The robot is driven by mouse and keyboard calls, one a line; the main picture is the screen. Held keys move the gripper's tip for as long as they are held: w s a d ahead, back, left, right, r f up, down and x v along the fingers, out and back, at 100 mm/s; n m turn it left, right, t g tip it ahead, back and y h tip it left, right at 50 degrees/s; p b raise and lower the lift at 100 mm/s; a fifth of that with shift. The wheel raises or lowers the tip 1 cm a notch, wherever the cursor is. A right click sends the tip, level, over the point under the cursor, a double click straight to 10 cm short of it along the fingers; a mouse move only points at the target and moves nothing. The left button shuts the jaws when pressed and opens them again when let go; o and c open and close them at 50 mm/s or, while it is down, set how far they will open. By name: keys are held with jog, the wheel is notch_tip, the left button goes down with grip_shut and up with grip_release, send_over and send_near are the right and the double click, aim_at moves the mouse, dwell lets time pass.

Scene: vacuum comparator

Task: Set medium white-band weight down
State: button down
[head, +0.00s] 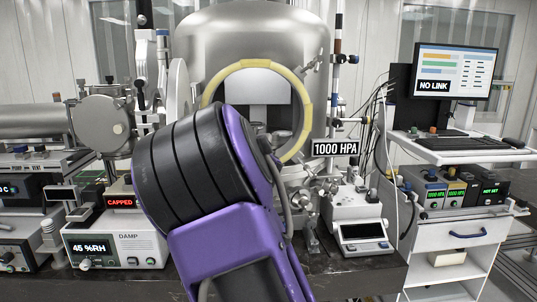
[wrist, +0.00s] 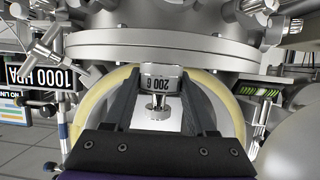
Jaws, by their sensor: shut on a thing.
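A silver weight (wrist: 158,70) with a white band reading "200 G" shows in the wrist view, upside down in that picture. Its narrow knob (wrist: 158,108) points down in the picture. My gripper (wrist: 159,84) is shut on it, one dark finger on each side. Behind the fingers is the round opening of the steel chamber (head: 250,35), with its yellow ring (head: 309,105). The ring also shows in the wrist view (wrist: 92,112). In the head view my arm hides the gripper and weight. I cannot tell whether the weight touches a surface.
Steel flange parts (wrist: 165,45) lie close to the gripper in the wrist view. A humidity box (head: 115,248) stands left on the dark bench. A small white instrument (head: 360,232) stands right, beside a cart with a monitor (head: 456,72). Pipes and valves crowd the chamber.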

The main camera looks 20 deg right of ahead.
jog(key=s+a+f+n+y, duration=0.1)
jog(key=s+a+f+y, duration=0.1)
jog(key=s+a+f, duration=0.3)
jog(key=s+a+f+n+y, duration=0.1)
jog(key=s+a+f, duration=0.5)
jog(key=f, duration=0.7)
jog(key=shift+a+n+y, duration=0.3)
jog(key=shift+n+y, duration=0.1)
jog(key=shift+n, duration=0.1)
